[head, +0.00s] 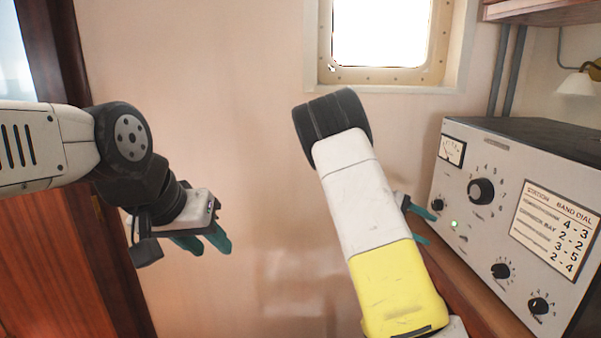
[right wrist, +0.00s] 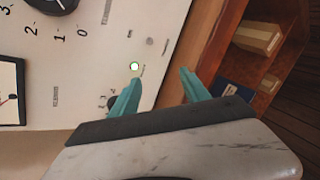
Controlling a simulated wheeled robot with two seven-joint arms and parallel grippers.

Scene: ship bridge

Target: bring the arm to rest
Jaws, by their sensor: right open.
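My right gripper (head: 425,226) is partly hidden behind my white and yellow right forearm in the head view. Its teal fingers point right, in front of the grey radio panel (head: 475,228). In the right wrist view its two fingers (right wrist: 160,79) stand apart with nothing between them. The panel face with a green lit lamp (right wrist: 134,66) lies beyond them. My left gripper (head: 207,244) hangs at the left of the head view, in front of the bare wall. Its teal fingers point down and right, and I see nothing held; their gap is unclear.
The panel has a large knob (head: 481,191), smaller knobs and a station band card (head: 553,230). It stands on a wooden ledge (head: 462,290). A brown box (right wrist: 257,38) sits on a shelf in the right wrist view. The wall between my arms is bare.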

